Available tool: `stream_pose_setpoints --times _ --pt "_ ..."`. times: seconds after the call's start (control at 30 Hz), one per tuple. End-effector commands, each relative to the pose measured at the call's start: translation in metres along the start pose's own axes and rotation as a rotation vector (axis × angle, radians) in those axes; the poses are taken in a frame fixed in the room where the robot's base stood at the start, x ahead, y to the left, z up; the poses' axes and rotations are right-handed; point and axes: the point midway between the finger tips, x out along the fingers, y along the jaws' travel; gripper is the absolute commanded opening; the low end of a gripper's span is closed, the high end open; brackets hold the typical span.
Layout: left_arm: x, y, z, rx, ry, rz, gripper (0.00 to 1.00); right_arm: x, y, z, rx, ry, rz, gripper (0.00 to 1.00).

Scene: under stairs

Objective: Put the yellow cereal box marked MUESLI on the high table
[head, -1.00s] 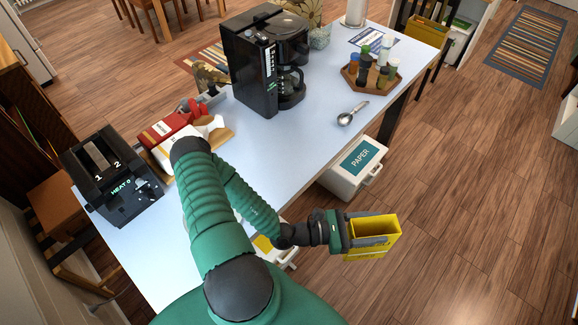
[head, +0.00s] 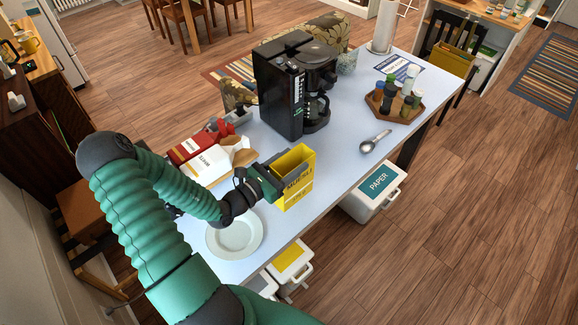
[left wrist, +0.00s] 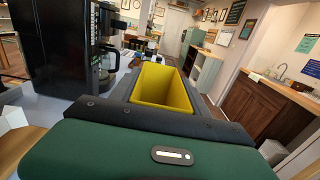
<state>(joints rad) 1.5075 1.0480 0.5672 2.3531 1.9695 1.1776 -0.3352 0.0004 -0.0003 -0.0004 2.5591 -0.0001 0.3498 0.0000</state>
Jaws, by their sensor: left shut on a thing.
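The yellow cereal box (head: 297,190) marked MUESLI is upright with its top open. My left gripper (head: 276,183) is shut on it. In the head view the box appears over the pale high table (head: 338,158), near its front edge and right of a white plate. I cannot tell whether its base touches the top. In the left wrist view the box's yellow inside (left wrist: 162,88) shows between the dark fingers of my left gripper (left wrist: 160,108). My right gripper is not in view.
A black coffee maker (head: 283,95) stands behind the box. Red and white packages (head: 207,165) lie left, beside a white plate (head: 235,234). A metal scoop (head: 374,142) and a wooden spice tray (head: 404,115) are right. Between box and scoop the tabletop is clear. White bins (head: 376,190) stand below.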

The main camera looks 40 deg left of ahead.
Motion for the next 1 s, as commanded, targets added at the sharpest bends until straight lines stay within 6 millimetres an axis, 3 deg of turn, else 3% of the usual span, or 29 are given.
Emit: stream_pose_setpoints --times 0.1,0.2,0.4,0.73,0.77,0.9,1.0 --pt "0.012 0.021 0.001 0.002 -0.001 0.000 0.00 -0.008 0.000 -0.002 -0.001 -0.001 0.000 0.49" --pt "0.017 0.028 -0.005 -0.002 0.001 0.000 0.00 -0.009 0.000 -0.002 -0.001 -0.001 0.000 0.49" --pt "0.018 0.026 -0.035 -0.002 0.001 -0.001 0.00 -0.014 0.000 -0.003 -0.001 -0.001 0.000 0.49" --pt "0.017 0.027 -0.041 0.000 0.001 -0.001 0.00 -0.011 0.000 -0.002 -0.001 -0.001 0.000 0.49" --pt "0.017 0.028 -0.042 0.000 0.001 -0.001 0.55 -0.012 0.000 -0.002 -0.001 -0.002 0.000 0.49" --pt "0.017 0.028 -0.041 0.000 0.001 -0.001 0.73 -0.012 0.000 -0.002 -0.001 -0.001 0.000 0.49" --pt "0.017 0.028 -0.041 0.000 0.001 -0.001 0.76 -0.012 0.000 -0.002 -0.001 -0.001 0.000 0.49"
